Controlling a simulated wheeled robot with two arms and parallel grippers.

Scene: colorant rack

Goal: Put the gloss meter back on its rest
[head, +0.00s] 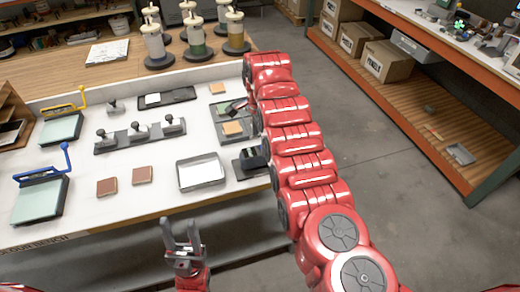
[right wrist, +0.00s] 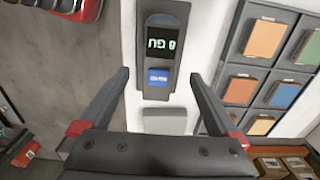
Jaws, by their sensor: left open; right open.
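The gloss meter (right wrist: 154,50) is a dark device with a lit display and a blue button, upside down in the right wrist view. In the head view it appears as a dark device (head: 252,158) at the bench's right edge, partly covered by my right arm. My right gripper (right wrist: 160,76) is open and empty; the meter lies beyond its fingertips. A pale grey block (right wrist: 164,121) shows between the fingers; I cannot tell whether it is the rest. My left gripper (head: 181,232) is open and empty in front of the bench's front edge.
A dark rack of coloured tiles (right wrist: 255,67) stands beside the meter. A white-lined tray (head: 200,172), two brown tiles and a row of stamp-like tools (head: 139,134) are on the bench. Colorant canisters (head: 192,38) stand at the back. Open floor (head: 375,150) lies to the right.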

